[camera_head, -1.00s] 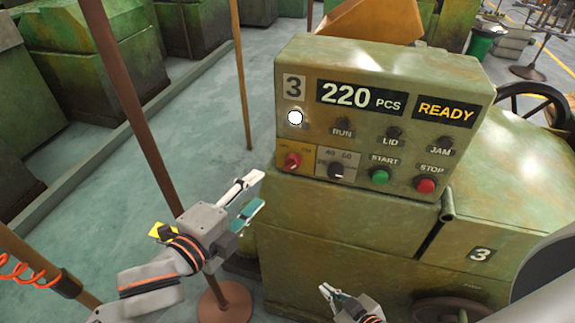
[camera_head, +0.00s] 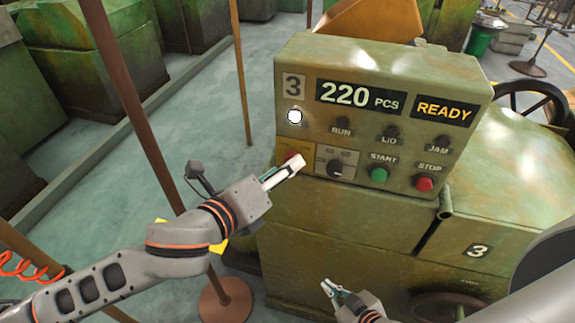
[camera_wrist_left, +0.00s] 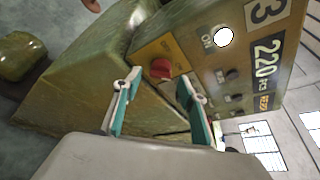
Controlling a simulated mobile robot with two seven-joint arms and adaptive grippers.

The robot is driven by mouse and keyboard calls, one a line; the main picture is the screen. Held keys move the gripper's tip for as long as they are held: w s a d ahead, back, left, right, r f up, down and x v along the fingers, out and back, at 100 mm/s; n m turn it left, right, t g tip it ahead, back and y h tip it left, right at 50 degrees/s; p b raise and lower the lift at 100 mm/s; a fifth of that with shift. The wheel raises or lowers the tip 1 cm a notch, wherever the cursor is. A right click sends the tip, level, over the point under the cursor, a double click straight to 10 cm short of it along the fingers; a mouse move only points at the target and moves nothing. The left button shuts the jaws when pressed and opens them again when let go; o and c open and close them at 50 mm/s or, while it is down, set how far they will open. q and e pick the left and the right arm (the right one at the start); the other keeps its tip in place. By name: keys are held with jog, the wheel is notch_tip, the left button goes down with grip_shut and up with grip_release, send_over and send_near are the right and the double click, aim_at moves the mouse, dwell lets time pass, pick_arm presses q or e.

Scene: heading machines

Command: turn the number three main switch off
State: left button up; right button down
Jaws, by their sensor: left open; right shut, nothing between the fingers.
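The number three main switch is a red knob (camera_head: 291,155) on a yellow plate at the lower left of the green control panel (camera_head: 360,60). In the head view my left gripper (camera_head: 284,172) is right at it and partly covers it. In the left wrist view the red knob (camera_wrist_left: 160,68) shows beyond and between the tips of my open left gripper (camera_wrist_left: 157,85), with nothing held. I cannot tell whether a finger touches it. The white lamp (camera_head: 295,116) above it is lit. My right gripper (camera_head: 335,290) is shut and empty, low in front of the machine.
A black selector knob (camera_head: 335,168) sits just right of the switch, then a green START button (camera_head: 379,175) and a red STOP button (camera_head: 425,184). The display reads 220 PCS and READY.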

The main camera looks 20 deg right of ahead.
pick_arm(q)
jog(key=shift+x, duration=1.2)
jog(key=c, duration=1.1)
